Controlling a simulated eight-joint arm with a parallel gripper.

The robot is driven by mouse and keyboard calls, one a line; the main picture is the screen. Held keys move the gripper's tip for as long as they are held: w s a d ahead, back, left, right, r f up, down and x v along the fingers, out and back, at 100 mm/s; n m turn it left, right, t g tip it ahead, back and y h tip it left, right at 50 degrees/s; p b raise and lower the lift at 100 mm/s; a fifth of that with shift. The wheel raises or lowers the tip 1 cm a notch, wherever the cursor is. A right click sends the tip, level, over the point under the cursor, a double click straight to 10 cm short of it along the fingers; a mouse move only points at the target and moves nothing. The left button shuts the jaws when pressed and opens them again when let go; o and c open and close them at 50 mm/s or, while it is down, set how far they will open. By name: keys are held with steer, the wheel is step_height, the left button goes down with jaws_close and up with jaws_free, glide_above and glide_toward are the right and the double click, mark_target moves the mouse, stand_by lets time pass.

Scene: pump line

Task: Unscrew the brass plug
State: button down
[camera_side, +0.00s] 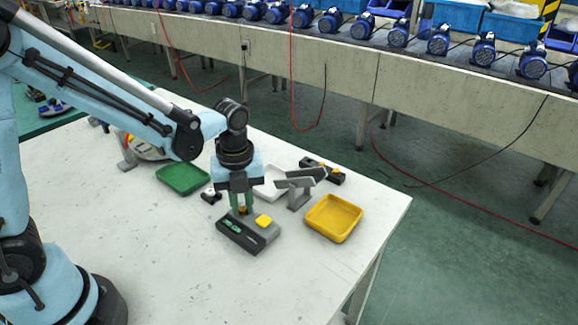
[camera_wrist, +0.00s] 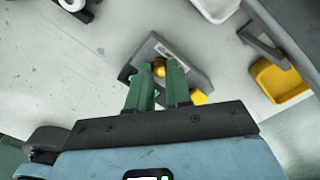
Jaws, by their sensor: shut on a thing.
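The brass plug (camera_wrist: 159,68) shows as a small round gold head on a grey block (camera_wrist: 148,50). In the side view the plug (camera_side: 242,209) is mostly hidden between my fingers, and the block (camera_side: 236,237) lies on the white table with a yellow square on top and green marks on its dark front face. My gripper (camera_side: 241,204) points straight down over the block, its two green fingers shut on the plug. In the wrist view my gripper (camera_wrist: 163,67) has a finger on either side of the plug. How far the plug is screwed in cannot be seen.
A yellow tray (camera_side: 333,237) stands right of the block, and a green tray (camera_side: 183,192) to its left. A grey angled stand (camera_side: 299,201), a white tray (camera_side: 270,196) and a dark bar (camera_side: 322,170) are close behind. The table's front left is clear.

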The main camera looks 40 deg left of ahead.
steer(key=shift+n, duration=1.4)
steer(key=n, duration=0.4)
steer(key=shift+n, duration=1.5)
steer(key=shift+n, duration=0.6)
steer(key=n, duration=0.3)
steer(key=shift+n, duration=1.4)
